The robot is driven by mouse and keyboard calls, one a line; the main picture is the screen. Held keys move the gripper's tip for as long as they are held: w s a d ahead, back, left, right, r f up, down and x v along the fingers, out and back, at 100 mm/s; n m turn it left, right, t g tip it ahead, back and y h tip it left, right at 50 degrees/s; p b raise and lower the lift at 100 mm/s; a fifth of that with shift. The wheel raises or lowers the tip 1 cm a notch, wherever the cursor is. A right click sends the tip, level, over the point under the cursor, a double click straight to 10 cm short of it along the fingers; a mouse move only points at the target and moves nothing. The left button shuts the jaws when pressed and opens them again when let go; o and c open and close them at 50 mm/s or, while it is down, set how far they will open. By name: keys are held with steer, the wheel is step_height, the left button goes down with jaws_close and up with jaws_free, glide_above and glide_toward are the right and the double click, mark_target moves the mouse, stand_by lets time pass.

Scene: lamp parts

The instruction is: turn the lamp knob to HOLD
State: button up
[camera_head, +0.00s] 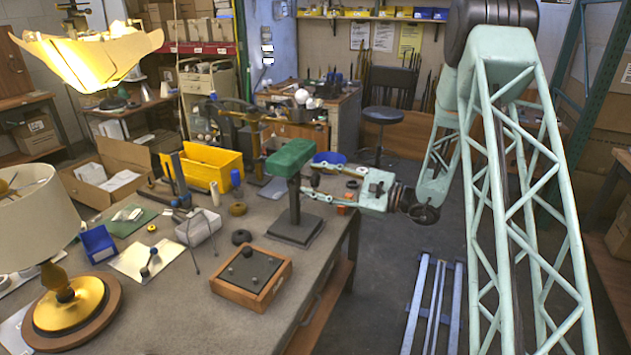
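A green block-shaped lamp head (290,157) stands on a dark post with a square dark base (293,230) near the table's right edge. My gripper (306,178) reaches in from the right, just below and beside this head. Its two pale fingers are spread apart. A small dark round part (315,180), perhaps the knob, shows between them; I cannot tell whether they touch it. No HOLD marking is readable. A second lamp with a cream shade (35,225) and gold base (66,305) stands at the left, with a dark round piece on its base.
A wooden tray with a dark plate (252,278) lies in front of the stand. A yellow bin (203,165), a blue holder (98,243) and a wire-legged white part (197,228) are on the table (200,310). Blue rails (432,305) run along the floor at right.

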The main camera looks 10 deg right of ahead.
steer(key=shift+c, duration=0.5)
steer(key=c, duration=0.8)
steer(key=shift+m+p, duration=0.4)
steer(key=shift+m, duration=0.1)
steer(key=m+p, duration=0.3)
steer(key=m, duration=0.1)
steer(key=shift+r, duration=0.15)
steer(key=m+p, duration=0.8)
steer(key=m, duration=0.2)
steer(key=shift+s, duration=0.1)
steer(key=m+p, duration=0.4)
steer(key=m, duration=0.1)
